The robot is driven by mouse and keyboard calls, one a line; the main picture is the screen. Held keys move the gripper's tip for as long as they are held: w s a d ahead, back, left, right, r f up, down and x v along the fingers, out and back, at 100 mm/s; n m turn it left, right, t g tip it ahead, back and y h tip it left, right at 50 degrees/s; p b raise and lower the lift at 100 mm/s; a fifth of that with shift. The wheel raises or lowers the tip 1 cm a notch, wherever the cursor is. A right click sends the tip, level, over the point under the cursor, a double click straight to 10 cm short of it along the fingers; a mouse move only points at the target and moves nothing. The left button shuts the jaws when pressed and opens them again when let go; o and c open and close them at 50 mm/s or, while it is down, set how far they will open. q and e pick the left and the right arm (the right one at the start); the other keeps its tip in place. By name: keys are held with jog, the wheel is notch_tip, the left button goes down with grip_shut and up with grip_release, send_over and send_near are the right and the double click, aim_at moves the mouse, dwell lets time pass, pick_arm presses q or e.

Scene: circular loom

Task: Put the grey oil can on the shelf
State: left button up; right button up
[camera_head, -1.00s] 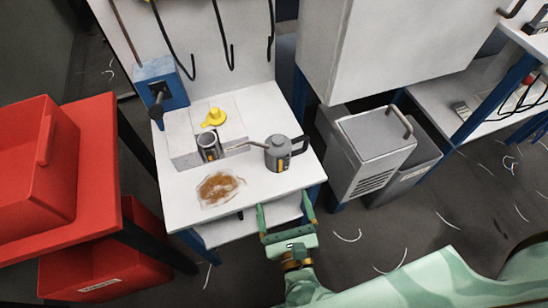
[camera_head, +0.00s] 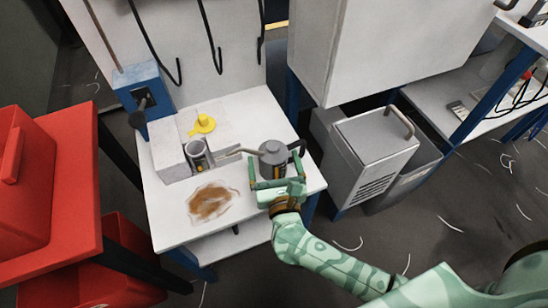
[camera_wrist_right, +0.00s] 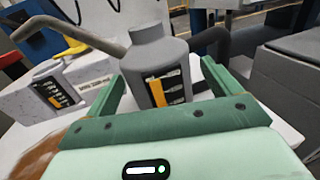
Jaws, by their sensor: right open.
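The grey oil can (camera_head: 273,150) stands upright on the white table (camera_head: 175,235), its spout to the left and its handle to the right. My right gripper (camera_head: 276,163) is open, with one finger on each side of the can's lower body. In the right wrist view the can (camera_wrist_right: 160,55) shows between the two green fingers, its orange-and-black label facing me. Gaps are hard to judge, so I cannot tell whether the fingers touch it. Which surface is the shelf is not clear; a lower white board (camera_head: 235,243) shows under the table top. My left gripper is not in view.
A brown spill (camera_head: 210,203) lies at the front. A blue vice-like device (camera_head: 143,92) is behind; red bins (camera_head: 35,190) stand left.

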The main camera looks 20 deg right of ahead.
jog(key=shift+w+d, duration=0.15)
jog(key=shift+w, duration=0.75)
jog(key=c, duration=1.3)
jog(key=shift+r, duration=0.1)
